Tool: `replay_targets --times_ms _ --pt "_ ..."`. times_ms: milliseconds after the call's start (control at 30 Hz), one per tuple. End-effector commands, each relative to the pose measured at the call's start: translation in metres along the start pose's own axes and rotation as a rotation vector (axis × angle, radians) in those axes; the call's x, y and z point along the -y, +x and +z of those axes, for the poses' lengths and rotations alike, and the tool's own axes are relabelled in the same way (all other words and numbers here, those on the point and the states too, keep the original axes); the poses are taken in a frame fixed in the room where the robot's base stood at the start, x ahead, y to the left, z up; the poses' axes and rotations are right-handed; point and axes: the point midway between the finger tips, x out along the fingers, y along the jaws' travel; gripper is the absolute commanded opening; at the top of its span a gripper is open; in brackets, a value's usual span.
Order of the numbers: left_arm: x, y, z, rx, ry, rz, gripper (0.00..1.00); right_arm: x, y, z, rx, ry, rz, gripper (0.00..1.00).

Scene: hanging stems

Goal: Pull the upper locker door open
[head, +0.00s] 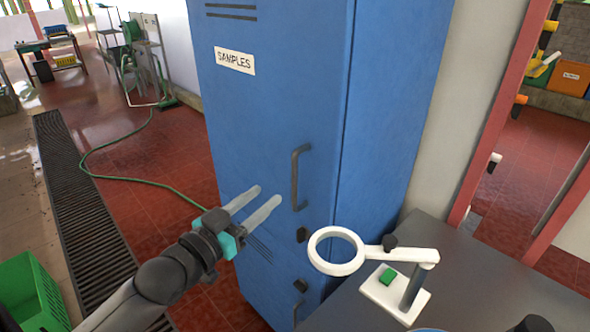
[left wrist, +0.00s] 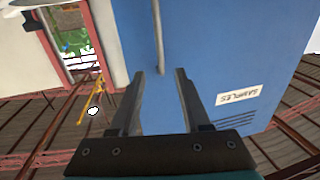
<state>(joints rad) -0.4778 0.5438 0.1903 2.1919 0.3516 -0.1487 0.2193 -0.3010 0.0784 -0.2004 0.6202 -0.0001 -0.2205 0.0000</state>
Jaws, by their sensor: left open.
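The blue locker (head: 275,100) stands in the middle of the head view with its upper door shut. The door bears a "SAMPLES" label (head: 235,60) and a dark vertical handle (head: 298,178) near its right edge. My left gripper (head: 267,199) is open and empty, in front of the door and left of the handle's lower end. In the left wrist view the handle (left wrist: 158,35) rises beyond and between the two spread fingers (left wrist: 160,90); no contact shows. The label also shows there, upside down (left wrist: 239,95). My right gripper is not in view.
A grey table (head: 480,280) at the lower right carries a white ring magnifier on a stand (head: 337,250) with a small green block (head: 388,277), close to the locker. A green crate (head: 35,290) stands at the lower left. A green hose (head: 130,178) crosses the red floor.

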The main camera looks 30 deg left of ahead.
Motion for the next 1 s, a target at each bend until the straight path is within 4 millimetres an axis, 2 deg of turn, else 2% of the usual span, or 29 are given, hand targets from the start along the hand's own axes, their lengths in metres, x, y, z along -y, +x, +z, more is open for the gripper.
replay_targets --times_ms 700,1000 --pt "0.000 0.090 -0.001 -0.001 0.000 -0.001 0.47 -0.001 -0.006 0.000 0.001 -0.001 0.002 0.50" --pt "0.000 0.113 0.000 0.001 0.000 -0.001 0.47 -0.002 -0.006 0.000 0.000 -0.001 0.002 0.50"
